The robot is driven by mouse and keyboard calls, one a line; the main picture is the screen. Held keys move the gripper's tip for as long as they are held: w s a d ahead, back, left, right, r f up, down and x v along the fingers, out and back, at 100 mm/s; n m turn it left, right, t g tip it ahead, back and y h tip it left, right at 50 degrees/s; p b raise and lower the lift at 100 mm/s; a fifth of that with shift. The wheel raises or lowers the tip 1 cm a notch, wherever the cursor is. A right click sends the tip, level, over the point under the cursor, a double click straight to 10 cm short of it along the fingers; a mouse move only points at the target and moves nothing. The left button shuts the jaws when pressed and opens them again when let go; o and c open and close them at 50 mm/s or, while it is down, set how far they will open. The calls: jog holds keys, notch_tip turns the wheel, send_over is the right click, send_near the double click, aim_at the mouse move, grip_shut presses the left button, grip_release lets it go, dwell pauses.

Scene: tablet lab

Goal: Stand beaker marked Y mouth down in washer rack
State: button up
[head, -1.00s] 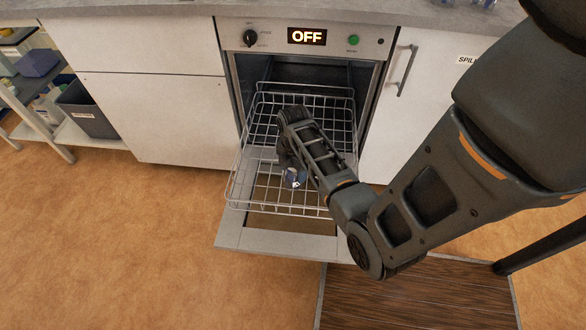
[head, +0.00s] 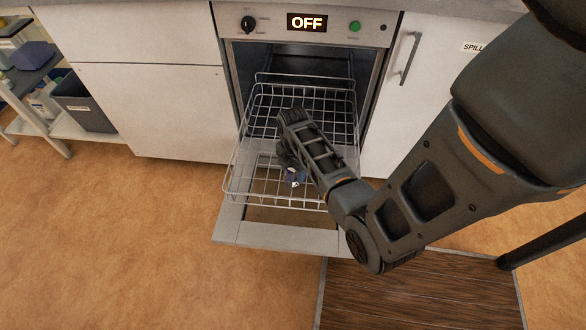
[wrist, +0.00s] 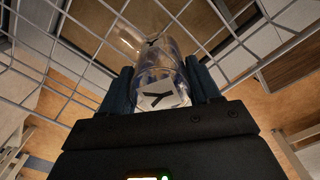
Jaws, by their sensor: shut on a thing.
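The clear glass beaker (wrist: 158,62) has a white label with a black Y. My gripper (wrist: 163,88) is shut on it, one dark finger on each side. In the head view, a small part of the beaker (head: 293,178) shows beside my gripper (head: 286,168), over the front part of the washer rack (head: 240,190). My wrist hides most of it there. Rack wires (wrist: 50,72) surround the beaker in the wrist view. I cannot tell whether the beaker touches the rack or which way its mouth faces.
The washer (head: 306,48) shows OFF, and its door (head: 285,236) is folded down with the rack pulled out over it. White cabinets (head: 140,110) flank it. A low shelf with a grey bin (head: 85,108) is at left. A dark mat (head: 420,295) lies on the floor at right.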

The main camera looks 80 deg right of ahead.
jog(key=shift+f, duration=0.4)
jog(key=o, duration=1.2)
jog(key=shift+o, duration=0.2)
notch_tip(320, 180, up, 8)
jog(key=shift+f+p, duration=0.1)
jog(key=shift+p, duration=0.65)
